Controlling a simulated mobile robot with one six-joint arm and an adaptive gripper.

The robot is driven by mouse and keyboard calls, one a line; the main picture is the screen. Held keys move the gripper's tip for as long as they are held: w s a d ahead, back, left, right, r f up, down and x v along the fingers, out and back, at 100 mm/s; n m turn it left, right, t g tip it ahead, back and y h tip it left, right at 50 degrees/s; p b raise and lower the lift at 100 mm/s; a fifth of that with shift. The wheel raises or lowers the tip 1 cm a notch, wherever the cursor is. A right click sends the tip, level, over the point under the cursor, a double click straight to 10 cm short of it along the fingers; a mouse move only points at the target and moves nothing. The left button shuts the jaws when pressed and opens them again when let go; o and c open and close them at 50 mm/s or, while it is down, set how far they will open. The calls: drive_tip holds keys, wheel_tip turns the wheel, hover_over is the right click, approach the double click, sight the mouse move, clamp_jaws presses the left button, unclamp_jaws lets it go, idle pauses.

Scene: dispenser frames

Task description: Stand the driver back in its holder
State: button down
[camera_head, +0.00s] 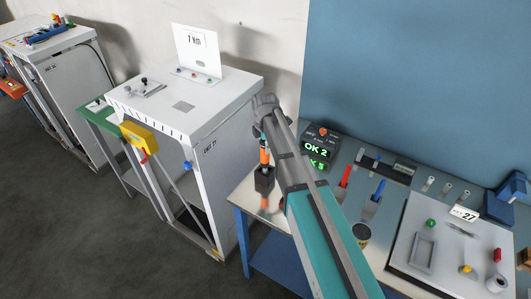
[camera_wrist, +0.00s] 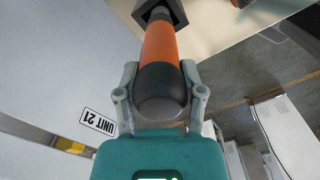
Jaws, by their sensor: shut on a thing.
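The driver (camera_head: 264,156) has an orange grip with dark parts and points down near the table's left end. In the wrist view the orange driver (camera_wrist: 160,48) runs away from me, its rounded dark butt end close to the camera. My gripper (camera_wrist: 159,76) is shut on it, one finger on each side; in the head view my gripper is mostly hidden by my arm. A dark square block, seemingly the holder (camera_head: 264,181), is directly below the driver; its dark edge (camera_wrist: 173,10) shows around the driver's far end. I cannot tell how deep the driver sits.
The workbench (camera_head: 241,193) also carries a display box reading OK 2 (camera_head: 318,146), a red-handled tool (camera_head: 344,177), a blue-handled tool (camera_head: 377,190) and a white board (camera_head: 400,255) with small parts. A white cabinet (camera_head: 225,150) stands close on the left.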

drive_tip(key=shift+f+b, duration=1)
drive_tip(key=shift+f, duration=0.45)
drive_tip(key=shift+c, duration=1)
unclamp_jaws()
drive_tip(key=shift+r, duration=0.25)
wheel_tip(320, 180, up, 12)
drive_tip(key=p, duration=1.2)
drive_tip(key=shift+s+f, duration=0.1)
drive_tip(key=shift+s+d, duration=0.1)
drive_tip(key=shift+d, duration=0.05)
